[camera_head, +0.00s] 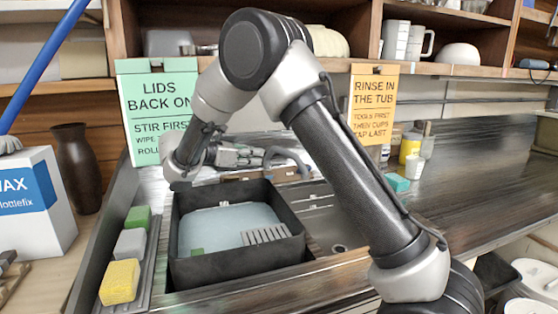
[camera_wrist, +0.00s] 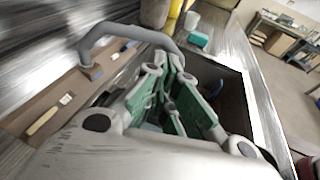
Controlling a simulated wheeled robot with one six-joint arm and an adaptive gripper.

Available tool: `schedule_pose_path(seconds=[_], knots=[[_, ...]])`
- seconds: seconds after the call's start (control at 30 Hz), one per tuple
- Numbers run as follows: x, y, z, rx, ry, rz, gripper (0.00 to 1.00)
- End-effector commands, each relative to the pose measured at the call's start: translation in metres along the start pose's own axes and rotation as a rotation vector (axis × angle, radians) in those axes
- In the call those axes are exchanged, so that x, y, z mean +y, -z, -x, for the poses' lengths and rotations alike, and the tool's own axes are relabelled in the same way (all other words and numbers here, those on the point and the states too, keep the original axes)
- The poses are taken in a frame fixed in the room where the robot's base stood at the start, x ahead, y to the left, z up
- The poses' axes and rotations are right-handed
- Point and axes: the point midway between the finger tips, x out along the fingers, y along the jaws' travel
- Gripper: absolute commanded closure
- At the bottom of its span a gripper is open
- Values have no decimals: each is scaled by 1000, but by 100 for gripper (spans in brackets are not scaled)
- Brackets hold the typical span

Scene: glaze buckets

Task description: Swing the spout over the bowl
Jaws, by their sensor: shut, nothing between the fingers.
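The spout (camera_head: 287,153) is a grey curved pipe at the back of the sink, behind the black tub. In the wrist view the spout (camera_wrist: 128,32) arches from its base on a brown ledge toward my fingertips. My gripper (camera_head: 250,157) is shut and empty, just left of the spout in the head view. In the wrist view my gripper (camera_wrist: 168,68) has its fingertips close to the spout's free end; I cannot tell whether they touch. A metal sink bowl (camera_head: 322,214) with a drain lies right of the tub, partly hidden by my arm.
The black tub (camera_head: 240,269) holds bluish water and a grey grate. Yellow, grey and green sponges (camera_head: 121,280) lie on a strip at its left. Two hanging signs (camera_head: 374,104) flank my arm. A teal sponge (camera_head: 397,182) and cups stand right. The right counter is mostly clear.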

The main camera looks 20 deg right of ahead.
Motion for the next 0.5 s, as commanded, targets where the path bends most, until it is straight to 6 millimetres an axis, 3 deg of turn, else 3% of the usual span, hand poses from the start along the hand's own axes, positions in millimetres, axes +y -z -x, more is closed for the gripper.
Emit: schedule_pose_path(seconds=[0.1,0.23,0.37,0.5], knots=[[16,17,15,-55,-42,55,100],[21,21,16,-75,-57,73,100],[22,19,1,-75,-54,72,100],[23,17,-28,-74,-52,71,100]])
